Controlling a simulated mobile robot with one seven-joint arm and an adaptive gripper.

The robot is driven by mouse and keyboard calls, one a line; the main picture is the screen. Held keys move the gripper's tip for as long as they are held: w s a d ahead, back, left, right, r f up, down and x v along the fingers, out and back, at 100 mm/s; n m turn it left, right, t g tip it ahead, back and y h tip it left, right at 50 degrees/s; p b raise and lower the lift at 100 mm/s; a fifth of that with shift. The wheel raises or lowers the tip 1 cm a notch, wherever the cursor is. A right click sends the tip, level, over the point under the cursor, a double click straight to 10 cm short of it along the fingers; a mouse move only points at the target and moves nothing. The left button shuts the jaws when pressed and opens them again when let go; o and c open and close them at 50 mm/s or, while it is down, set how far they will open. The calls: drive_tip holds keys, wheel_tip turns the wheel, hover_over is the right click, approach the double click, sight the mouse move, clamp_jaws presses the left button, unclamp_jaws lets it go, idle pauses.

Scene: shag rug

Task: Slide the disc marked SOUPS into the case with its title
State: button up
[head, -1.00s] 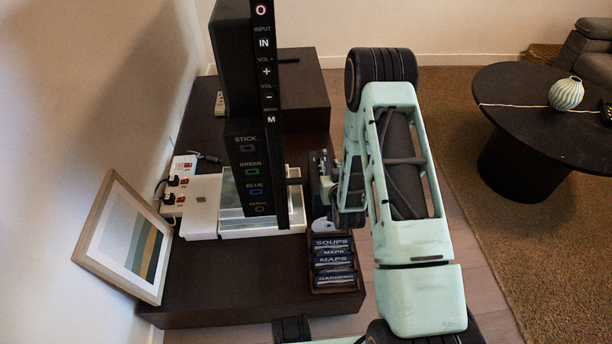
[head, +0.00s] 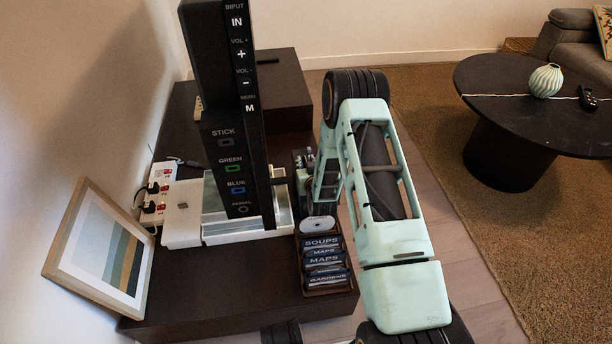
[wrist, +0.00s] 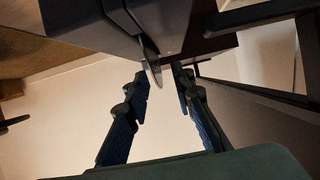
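My gripper (wrist: 163,78) is open in the wrist view, its two dark fingers apart. A thin grey disc (wrist: 151,62) stands edge-on between the fingertips, jutting from a dark box (wrist: 185,30); I see no finger closed on it. Its marking is not readable. In the head view my gripper is small and mostly hidden behind my arm, beside the television. A case titled SOUPS (head: 321,243) stands in a dark crate (head: 328,292). A whitish disc (head: 318,223) shows just behind that case; I cannot tell its title.
Cases titled MAPS (head: 324,260) and GARDENS (head: 327,279) share the crate. The television (head: 225,130) rises close to my gripper. A framed picture (head: 60,235) leans at left. A round table (head: 520,130) stands apart at right.

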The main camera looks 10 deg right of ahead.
drive_tip(key=shift+w+f, duration=0.1)
drive_tip(key=shift+w, duration=0.25)
drive_tip(key=shift+c, duration=0.6)
clamp_jaws()
